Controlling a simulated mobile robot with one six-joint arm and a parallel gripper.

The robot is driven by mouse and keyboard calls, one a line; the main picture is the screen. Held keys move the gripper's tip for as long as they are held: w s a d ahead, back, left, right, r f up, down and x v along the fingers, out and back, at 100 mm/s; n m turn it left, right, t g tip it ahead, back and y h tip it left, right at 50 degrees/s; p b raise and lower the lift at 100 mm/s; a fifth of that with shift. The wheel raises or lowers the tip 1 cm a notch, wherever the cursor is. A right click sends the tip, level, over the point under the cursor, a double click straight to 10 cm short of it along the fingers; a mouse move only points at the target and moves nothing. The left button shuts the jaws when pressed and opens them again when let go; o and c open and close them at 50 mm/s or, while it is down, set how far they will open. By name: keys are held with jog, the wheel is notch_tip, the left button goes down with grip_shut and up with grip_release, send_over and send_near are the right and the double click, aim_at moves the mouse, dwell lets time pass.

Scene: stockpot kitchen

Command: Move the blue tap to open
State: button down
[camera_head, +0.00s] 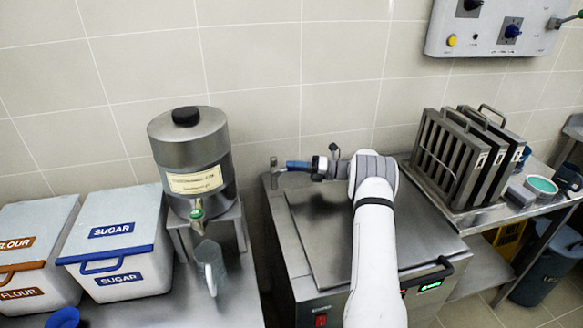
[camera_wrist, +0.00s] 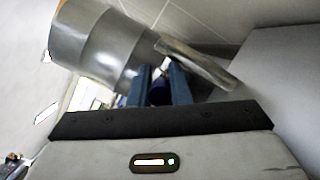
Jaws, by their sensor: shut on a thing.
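The blue tap is at the back left corner of the steel machine; its steel post (camera_head: 274,172) stands upright beside my gripper (camera_head: 301,165). In the wrist view the steel post (camera_wrist: 203,64) lies slanted just beyond the fingertips. My gripper (camera_wrist: 160,80) is shut on the dark blue tap handle (camera_wrist: 158,93), which shows between the two blue-grey fingers. The fingers hide much of the handle. I cannot tell how far the handle is turned.
A steel urn (camera_head: 187,150) with its own green tap stands to the left, a clear jug (camera_head: 210,265) below it. Sugar (camera_head: 112,245) and flour (camera_head: 30,250) bins are further left. Upright steel racks (camera_head: 455,155) stand on the right. The steel lid (camera_head: 325,235) is bare left of my arm.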

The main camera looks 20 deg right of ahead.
jog(key=c, duration=1.4)
grip_release()
jog(key=shift+o, duration=0.2)
jog(key=shift+d+f, duration=0.1)
jog(key=shift+d, duration=0.15)
jog(key=b+v, duration=0.1)
jog(key=v, duration=0.6)
jog(key=shift+s+d+b, duration=0.1)
jog(key=shift+d+b, duration=0.05)
jog(key=shift+b, duration=0.25)
